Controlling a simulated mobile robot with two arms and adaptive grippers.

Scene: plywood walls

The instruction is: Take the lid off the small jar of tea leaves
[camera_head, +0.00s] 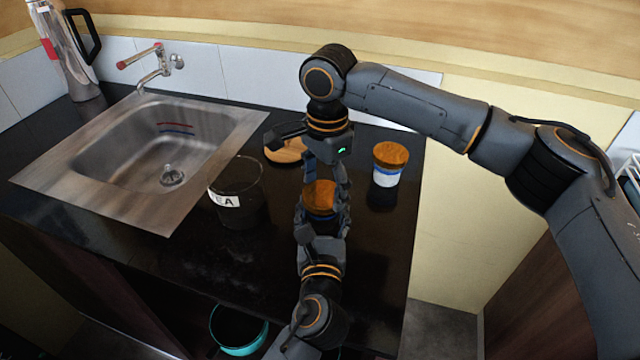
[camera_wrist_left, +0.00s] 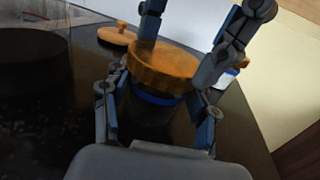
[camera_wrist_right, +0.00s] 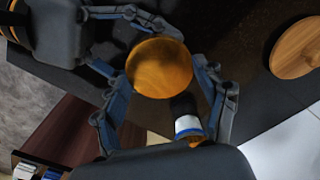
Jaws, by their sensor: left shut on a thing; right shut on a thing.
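The small jar (camera_head: 321,212), dark with a blue band and a round wooden lid (camera_head: 320,191), is upright between my two grippers. In the left wrist view, the lid (camera_wrist_left: 163,66) sits on top of the jar's body (camera_wrist_left: 152,112). My left gripper (camera_head: 321,222) is shut on the jar's body from the front. My right gripper (camera_head: 326,186) comes down from behind and is shut on the lid, with a finger on either side. In the right wrist view, the lid (camera_wrist_right: 159,68) hides the jar below it. The jar's contents are hidden.
A larger dark open canister (camera_head: 238,190) labelled "EA" stands left, with a loose wooden lid (camera_head: 286,151) behind it. A wooden-lidded jar (camera_head: 389,165) with a white and blue body stands right. The sink (camera_head: 110,150) is far left. The counter's front left is clear.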

